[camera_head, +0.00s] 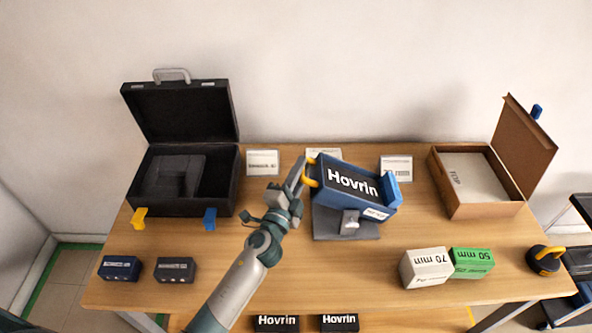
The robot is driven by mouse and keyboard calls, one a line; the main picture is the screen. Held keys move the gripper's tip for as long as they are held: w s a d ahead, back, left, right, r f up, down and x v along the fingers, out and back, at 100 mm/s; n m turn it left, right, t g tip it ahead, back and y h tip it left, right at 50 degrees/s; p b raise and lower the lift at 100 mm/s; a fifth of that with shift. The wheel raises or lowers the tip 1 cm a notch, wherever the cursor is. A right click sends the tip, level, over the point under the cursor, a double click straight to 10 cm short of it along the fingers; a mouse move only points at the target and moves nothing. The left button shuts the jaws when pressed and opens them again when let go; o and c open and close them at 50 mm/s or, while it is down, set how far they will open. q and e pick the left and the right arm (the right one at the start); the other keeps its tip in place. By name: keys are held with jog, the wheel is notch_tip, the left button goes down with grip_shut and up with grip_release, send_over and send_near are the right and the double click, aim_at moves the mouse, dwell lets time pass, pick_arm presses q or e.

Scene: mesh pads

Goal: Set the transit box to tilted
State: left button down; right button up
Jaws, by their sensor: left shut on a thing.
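A blue box with a dark face lettered "Hovrin" (350,182) sits on a grey stand (325,223) near the middle of the table. I take it to be the transit box. It is tilted, its right end lower than its left. A yellow handle (312,172) is on its left end, and a lighter blue piece (392,190) is on its right end. My left gripper (301,172) reaches up from below and is shut on the yellow handle. The fingers partly hide the handle. My right gripper is not in view.
An open black case (136,190) stands at the left, an open brown box (490,208) at the right. White 70 mm (427,268) and green 50 mm (471,263) boxes sit front right. Two small dark blocks lie front left. Several white cards stand along the back.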

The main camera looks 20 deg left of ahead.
pick_arm(q)
jog(key=shift+w+d+r+p, duration=0.2)
jog(key=shift+d+r, duration=0.1)
jog(key=shift+r, duration=0.25)
jog(key=shift+w+d+r+p, duration=0.1)
jog(key=shift+d+r+p, duration=0.15)
jog(key=shift+r, duration=0.3)
jog(key=shift+d, duration=0.1)
jog(key=c, duration=1.7)
grip_release()
jog(key=shift+f, duration=0.2)
jog(key=shift+f, duration=0.15)
